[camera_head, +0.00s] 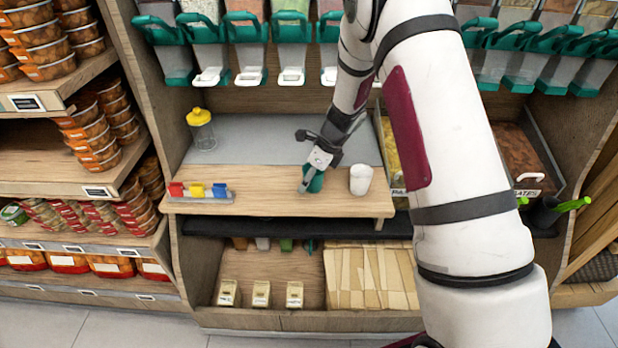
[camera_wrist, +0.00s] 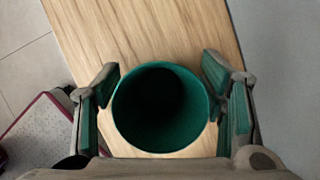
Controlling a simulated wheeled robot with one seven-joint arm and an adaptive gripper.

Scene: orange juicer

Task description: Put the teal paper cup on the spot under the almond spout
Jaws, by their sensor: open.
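The teal paper cup (camera_head: 317,183) stands on the wooden counter, partly hidden by my gripper (camera_head: 312,172) in the head view. In the wrist view I look down into the open mouth of the cup (camera_wrist: 160,108), which sits between my two fingers. My gripper (camera_wrist: 163,75) is open, with a finger on each side of the cup and small gaps visible beside the rim. A row of dispensers with teal handles (camera_head: 246,45) hangs above the grey back surface. I cannot read which one is almond, and my arm hides part of the row.
A white cup (camera_head: 361,179) stands close to the right of the teal cup. A rack of red, yellow and blue pieces (camera_head: 199,191) lies left on the counter (camera_head: 262,185). A yellow-lidded jar (camera_head: 201,130) stands behind it. The grey surface (camera_head: 255,140) below the spouts is mostly clear.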

